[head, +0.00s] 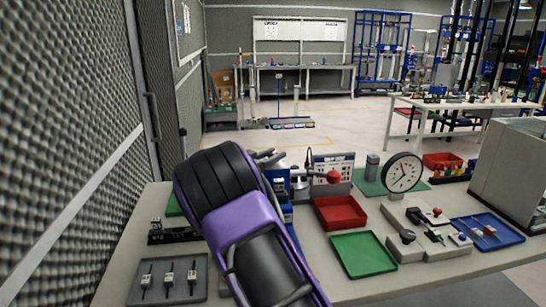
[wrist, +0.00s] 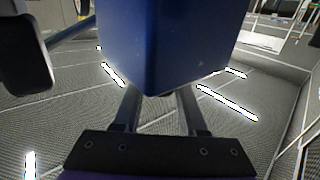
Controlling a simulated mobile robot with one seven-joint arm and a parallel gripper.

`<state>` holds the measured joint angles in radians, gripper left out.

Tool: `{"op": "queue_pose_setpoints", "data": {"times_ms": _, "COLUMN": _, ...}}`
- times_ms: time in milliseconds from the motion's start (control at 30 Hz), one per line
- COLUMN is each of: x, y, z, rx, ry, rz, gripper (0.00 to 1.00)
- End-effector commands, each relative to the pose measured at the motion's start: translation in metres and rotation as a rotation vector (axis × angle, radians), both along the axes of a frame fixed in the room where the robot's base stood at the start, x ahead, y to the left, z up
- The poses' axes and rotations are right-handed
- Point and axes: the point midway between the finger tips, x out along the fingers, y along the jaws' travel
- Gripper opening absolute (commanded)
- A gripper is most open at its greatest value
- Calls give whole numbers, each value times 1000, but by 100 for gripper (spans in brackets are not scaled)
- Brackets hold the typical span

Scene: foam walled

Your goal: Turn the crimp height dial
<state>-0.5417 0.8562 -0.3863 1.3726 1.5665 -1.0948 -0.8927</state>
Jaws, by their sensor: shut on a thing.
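The blue press (head: 287,197) stands on the near table, largely hidden behind my purple and black arm in the head view. In the wrist view its blue block (wrist: 170,45) fills the upper middle, very close to the camera. My gripper (wrist: 160,105) reaches up to this block. Its two fingers pass behind the lower edge of the block, so the fingertips are hidden. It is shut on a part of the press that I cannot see. I cannot make out the crimp height dial itself in either view. A black rounded part (wrist: 25,75) shows at the left of the wrist view.
Right of the press are a red tray (head: 341,212), a green tray (head: 363,254), a round white gauge (head: 403,173) and a blue tray (head: 489,230). A grey tray with several small tools (head: 168,280) lies front left. A foam wall (head: 60,120) rises close at left.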

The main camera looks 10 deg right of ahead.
Motion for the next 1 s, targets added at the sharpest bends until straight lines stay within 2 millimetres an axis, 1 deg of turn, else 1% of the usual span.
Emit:
{"op": "queue_pose_setpoints", "data": {"times_ms": 333, "x": -1, "y": -1, "z": -5, "rx": 2, "ry": 2, "rz": 234, "gripper": 0}}
{"op": "queue_pose_setpoints", "data": {"times_ms": 600, "x": -1, "y": -1, "z": -6, "rx": 1, "ry": 1, "rz": 397, "gripper": 0}}
{"op": "queue_pose_setpoints", "data": {"times_ms": 800, "x": 0, "y": 0, "z": -4, "rx": 1, "ry": 1, "rz": 466, "gripper": 0}}
{"op": "queue_pose_setpoints", "data": {"times_ms": 1000, "x": 0, "y": 0, "z": -2, "rx": 2, "ry": 3, "rz": 491, "gripper": 0}}
